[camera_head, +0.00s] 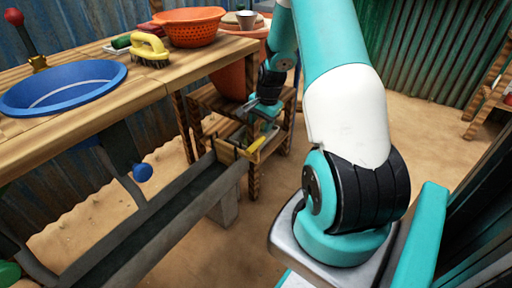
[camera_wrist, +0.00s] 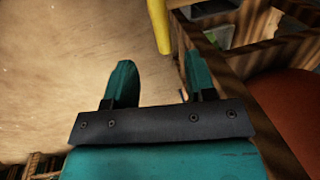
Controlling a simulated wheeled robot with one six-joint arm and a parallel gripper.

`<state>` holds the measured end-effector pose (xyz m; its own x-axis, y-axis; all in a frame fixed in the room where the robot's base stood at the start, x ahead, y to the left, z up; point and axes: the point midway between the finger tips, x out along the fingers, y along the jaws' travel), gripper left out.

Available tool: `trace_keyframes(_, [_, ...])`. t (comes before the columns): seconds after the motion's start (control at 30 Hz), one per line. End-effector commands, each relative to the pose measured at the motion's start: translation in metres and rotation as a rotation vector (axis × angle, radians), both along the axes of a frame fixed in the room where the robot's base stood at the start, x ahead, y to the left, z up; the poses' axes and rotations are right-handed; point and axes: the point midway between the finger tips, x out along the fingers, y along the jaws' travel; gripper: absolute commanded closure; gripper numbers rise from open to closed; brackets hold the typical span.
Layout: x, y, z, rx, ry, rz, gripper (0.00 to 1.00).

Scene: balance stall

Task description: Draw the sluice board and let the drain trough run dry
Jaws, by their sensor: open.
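The drain trough (camera_head: 195,210) is a long dark grey channel running from the lower left towards the middle in the head view. Its inside is dark, and I cannot tell the water level. A small wooden board (camera_head: 228,152), which looks like the sluice board, stands at its far end. A yellow bar (camera_head: 257,144), apparently a handle, shows beside it. My gripper (camera_wrist: 160,72) is open, with two teal fingers apart and nothing between them. The yellow bar (camera_wrist: 158,25) lies beyond the fingertips in the wrist view. In the head view my gripper is small and partly hidden near the board.
A low wooden stand (camera_head: 284,140) is close around my gripper, with a large orange pot (camera_head: 232,80) behind. The wooden counter (camera_head: 150,85) on the left holds a blue basin (camera_head: 62,86), a yellow brush (camera_head: 150,46) and an orange colander (camera_head: 190,27). Sandy floor (camera_head: 420,120) is open at right.

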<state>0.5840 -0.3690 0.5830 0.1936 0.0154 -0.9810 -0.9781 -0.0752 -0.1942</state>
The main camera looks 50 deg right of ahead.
Motion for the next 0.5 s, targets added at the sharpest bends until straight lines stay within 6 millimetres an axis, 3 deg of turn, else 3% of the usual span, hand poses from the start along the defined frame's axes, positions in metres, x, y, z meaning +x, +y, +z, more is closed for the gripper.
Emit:
trace_keyframes(0.03, [0.002, 0.001, -0.017, 0.001, 0.001, 0.001, 0.49])
trace_keyframes(0.2, [0.010, 0.002, -0.054, 0.002, 0.002, 0.001, 0.49])
trace_keyframes(0.5, [0.018, 0.002, -0.092, 0.000, 0.000, 0.002, 0.49])
